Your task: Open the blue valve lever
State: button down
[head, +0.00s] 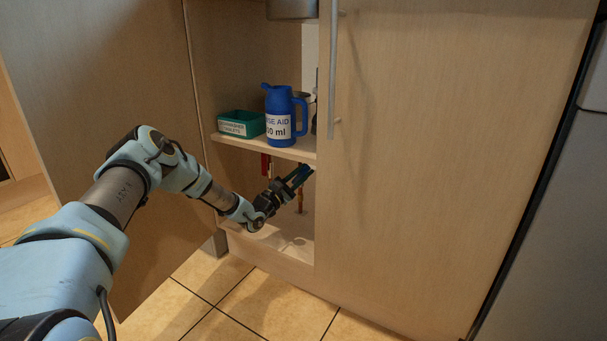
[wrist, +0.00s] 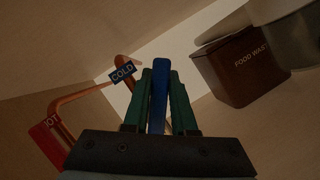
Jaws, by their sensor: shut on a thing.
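The blue valve lever (wrist: 159,92) stands between the two green fingers of my gripper (wrist: 160,78) in the wrist view, with its tip reaching past the fingertips. My gripper is shut on it. In the head view my gripper (head: 297,177) is inside the lower part of the cabinet, below the shelf, and the lever is mostly hidden by the fingers. A copper pipe with a blue COLD tag (wrist: 122,71) is just left of the fingers in the wrist view. The valve body is hidden behind my gripper.
A red HOT tag (wrist: 50,141) hangs on another copper pipe at the left. A brown FOOD WASTE bin (wrist: 239,68) is at the right. Above my gripper, the shelf (head: 262,145) holds a blue jug (head: 279,108) and a green box (head: 242,123). A closed cabinet door (head: 440,150) borders the opening.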

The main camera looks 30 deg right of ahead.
jog(key=c, duration=0.7)
grip_release()
jog(key=shift+w, duration=0.1)
